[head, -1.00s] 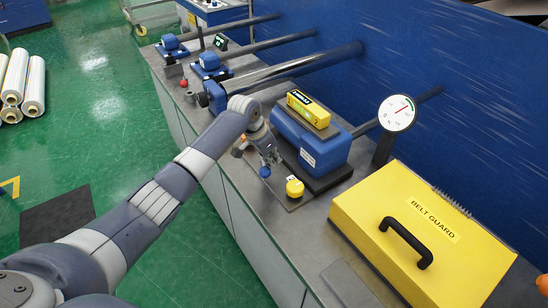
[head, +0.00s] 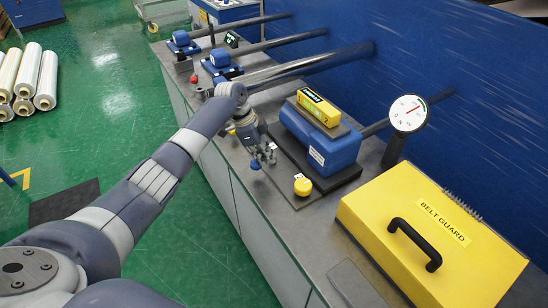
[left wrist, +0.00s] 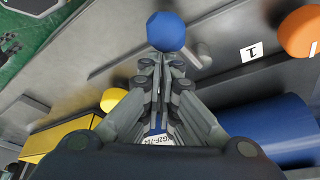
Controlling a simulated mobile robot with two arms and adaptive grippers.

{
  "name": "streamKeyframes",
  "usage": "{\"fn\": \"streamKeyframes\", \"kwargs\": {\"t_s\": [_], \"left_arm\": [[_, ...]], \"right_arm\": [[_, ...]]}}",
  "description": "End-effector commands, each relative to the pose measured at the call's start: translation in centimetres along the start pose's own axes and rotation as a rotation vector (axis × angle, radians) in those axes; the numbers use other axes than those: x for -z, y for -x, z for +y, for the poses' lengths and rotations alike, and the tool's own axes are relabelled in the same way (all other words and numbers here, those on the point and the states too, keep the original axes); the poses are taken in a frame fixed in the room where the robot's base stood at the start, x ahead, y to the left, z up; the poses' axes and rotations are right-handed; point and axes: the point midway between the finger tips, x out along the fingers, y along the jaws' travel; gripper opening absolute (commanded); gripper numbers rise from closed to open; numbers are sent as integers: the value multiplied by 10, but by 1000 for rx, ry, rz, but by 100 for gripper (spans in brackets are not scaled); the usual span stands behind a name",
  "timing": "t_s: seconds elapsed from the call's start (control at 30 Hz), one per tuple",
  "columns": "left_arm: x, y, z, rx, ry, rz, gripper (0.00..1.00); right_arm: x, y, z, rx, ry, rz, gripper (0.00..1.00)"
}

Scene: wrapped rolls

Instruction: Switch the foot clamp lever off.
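The lever with a round blue knob (head: 255,165) stands at the front edge of the bench, left of the blue roller housing (head: 325,145). I take it for the foot clamp lever; its name is not readable. My left gripper (head: 264,154) is at this lever. In the left wrist view the blue knob (left wrist: 166,32) sits just past the fingertips (left wrist: 163,68), which are close together with a narrow gap. The fingers seem shut on the stem, which they mostly hide. My right gripper is not in view.
A yellow knob (head: 302,186) stands right of the lever; an orange knob (left wrist: 300,32) shows in the left wrist view. A yellow belt guard (head: 430,235) and a dial gauge (head: 408,113) stand to the right. White rolls (head: 27,75) lie on the green floor.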

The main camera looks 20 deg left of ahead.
Motion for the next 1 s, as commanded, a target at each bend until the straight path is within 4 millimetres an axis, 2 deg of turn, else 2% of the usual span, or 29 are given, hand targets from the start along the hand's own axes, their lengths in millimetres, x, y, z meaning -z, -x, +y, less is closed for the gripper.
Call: {"fn": "streamKeyframes", "kwargs": {"t_s": [0.03,0.33,1.0], "left_arm": [[-6,0,0,-3,5,-6,0],[-12,2,-2,-3,7,-8,0],[-12,2,-1,-6,9,-11,0]], "right_arm": [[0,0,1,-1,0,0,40],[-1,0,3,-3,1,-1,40],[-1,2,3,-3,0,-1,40]]}}
